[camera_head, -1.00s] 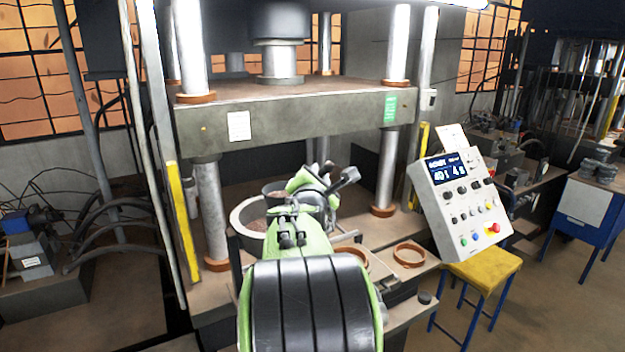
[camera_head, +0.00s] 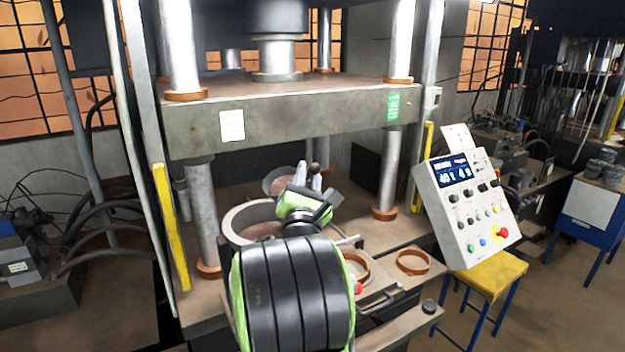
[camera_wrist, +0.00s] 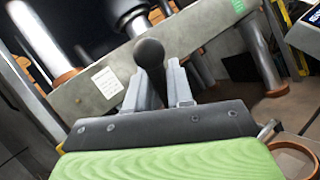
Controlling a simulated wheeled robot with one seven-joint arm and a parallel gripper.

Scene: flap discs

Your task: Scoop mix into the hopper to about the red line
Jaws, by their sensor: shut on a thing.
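My gripper (camera_head: 308,178) is shut on the scoop's handle. In the wrist view the dark round end of the handle (camera_wrist: 150,54) stands between the two grey fingers. The scoop (camera_head: 279,181) shows in the head view just left of the fingers, a dark round cup with brownish content. It is above the far side of a wide grey round tub (camera_head: 236,220), which holds brown mix (camera_head: 262,230). My arm hides the tub's right side. I cannot make out the hopper or its red line for sure.
The press's columns (camera_head: 203,205) and heavy crossbeam (camera_head: 300,122) stand around and above the work. A brown ring (camera_head: 413,262) lies on the table at right, and another (camera_head: 356,267) is partly behind my arm. The control box (camera_head: 467,210) stands further right.

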